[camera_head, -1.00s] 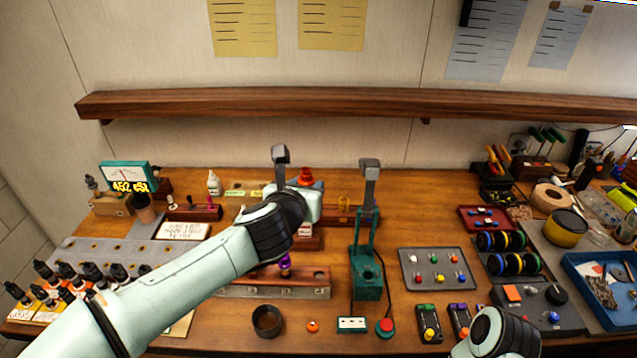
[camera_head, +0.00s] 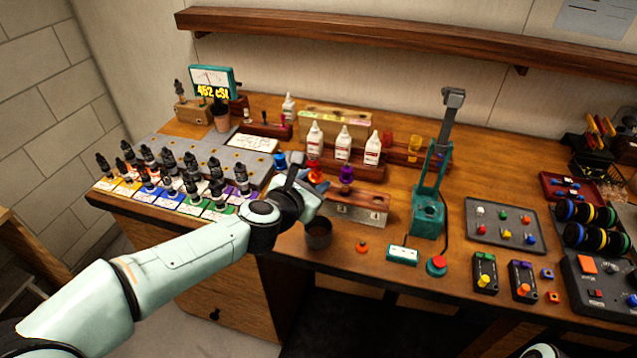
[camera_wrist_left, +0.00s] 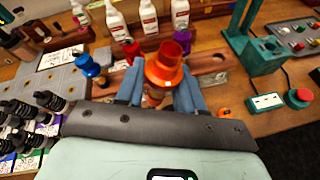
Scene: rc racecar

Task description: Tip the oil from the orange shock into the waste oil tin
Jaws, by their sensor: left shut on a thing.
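My left gripper (camera_wrist_left: 160,92) is shut on the orange shock (camera_wrist_left: 166,66). In the left wrist view its wide orange top stands up between the two blue fingers. In the head view the left gripper (camera_head: 312,184) is above and behind the waste oil tin (camera_head: 318,235), a dark round open tin near the table's front edge. The orange shock (camera_head: 315,168) shows there only partly, behind my wrist. I cannot tell its exact tilt or whether oil is in it. Of my right arm only a small piece shows at the bottom edge.
A blue shock (camera_wrist_left: 88,66) and a purple shock (camera_head: 346,174) stand either side of the held one. White bottles (camera_head: 343,143) stand behind. A green press (camera_head: 428,205) is to the right, and several dark shocks (camera_head: 190,172) stand at the left.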

